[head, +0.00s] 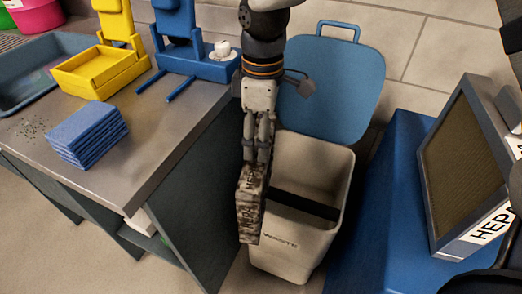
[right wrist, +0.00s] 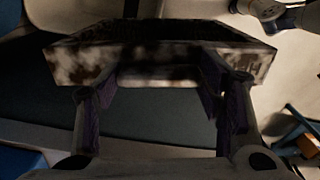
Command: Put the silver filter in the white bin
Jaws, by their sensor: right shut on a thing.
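The silver filter (head: 251,214) is a narrow slab with a dirty, mottled grey surface and dark lettering. My right gripper (head: 257,163) is shut on its upper end, and the filter hangs nearly upright below the fingers. In the right wrist view the filter (right wrist: 150,68) spans between both fingers (right wrist: 164,98). The white bin (head: 285,252) is off-white, marked WASTE, and open at the top. The filter overlaps the bin's left rim in the head view; whether it touches the rim is unclear. My left gripper is out of view.
The bin's blue lid (head: 335,80) stands open behind it. A grey workbench (head: 150,165) on the left holds blue folded cloths (head: 87,135), a yellow tray (head: 97,72) and a blue stand (head: 195,62). On the right, a large framed HEPA filter (head: 465,165) rests on a blue surface (head: 375,220).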

